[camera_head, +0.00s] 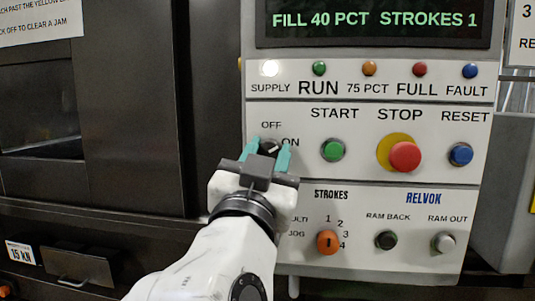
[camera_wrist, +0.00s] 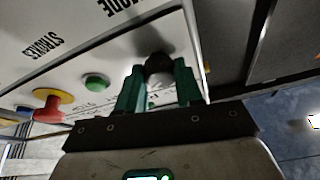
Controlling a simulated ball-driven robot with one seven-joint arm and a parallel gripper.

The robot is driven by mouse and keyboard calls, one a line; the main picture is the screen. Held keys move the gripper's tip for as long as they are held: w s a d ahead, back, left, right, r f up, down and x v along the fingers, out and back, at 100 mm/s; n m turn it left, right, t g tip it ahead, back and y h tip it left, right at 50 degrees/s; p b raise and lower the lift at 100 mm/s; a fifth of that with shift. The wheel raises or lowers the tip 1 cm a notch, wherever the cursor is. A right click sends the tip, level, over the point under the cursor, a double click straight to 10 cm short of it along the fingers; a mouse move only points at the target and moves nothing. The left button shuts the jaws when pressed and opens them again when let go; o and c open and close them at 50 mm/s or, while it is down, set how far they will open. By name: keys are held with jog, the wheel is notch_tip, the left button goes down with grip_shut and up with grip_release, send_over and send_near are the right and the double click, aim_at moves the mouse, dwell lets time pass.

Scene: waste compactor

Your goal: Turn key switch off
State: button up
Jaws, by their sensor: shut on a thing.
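The key switch (camera_head: 269,145) is a small dark round knob on the white panel, with OFF printed above it and ON to its right. A pale mark on it seems to slant toward ON, but it is too small to be sure. My gripper (camera_head: 269,153) has its two teal fingers closed on either side of the key switch. In the wrist view the dark knob of the key switch (camera_wrist: 158,62) with a pale part below it sits between the fingertips of my gripper (camera_wrist: 158,85). The fingers hide the sides of the switch.
To the right are the green START button (camera_head: 333,150), red STOP button (camera_head: 405,156) and blue RESET button (camera_head: 460,154). The orange STROKES selector (camera_head: 327,242) is below. The display (camera_head: 375,20) reads FILL 40 PCT STROKES 1. The white SUPPLY lamp (camera_head: 269,68) looks lit.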

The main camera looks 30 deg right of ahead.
jog(key=n+t+y+p, duration=0.1)
jog(key=n+p, duration=0.1)
jog(key=n, duration=0.2)
jog(key=shift+r, duration=0.2)
jog(key=n+y+p, duration=0.1)
jog(key=n+p, duration=0.1)
jog(key=n+t+y+p, duration=0.1)
jog(key=n+y+p, duration=0.1)
jog(key=n, duration=0.1)
jog(key=shift+s+d+r+p, duration=0.1)
jog(key=shift+r+p, duration=0.05)
jog(key=shift+p, duration=0.2)
jog(key=n+y+p, duration=0.2)
jog(key=n+p, duration=0.2)
jog(key=shift+n+t, duration=0.3)
jog(key=shift+f+n+y+p, duration=0.2)
jog(key=shift+n+y+p, duration=0.4)
jog(key=shift+n+p, duration=0.75)
jog(key=shift+f, duration=0.1)
jog(key=o, duration=1)
jog(key=shift+o, duration=0.2)
jog(key=b+v, duration=0.3)
jog(key=v, duration=0.8)
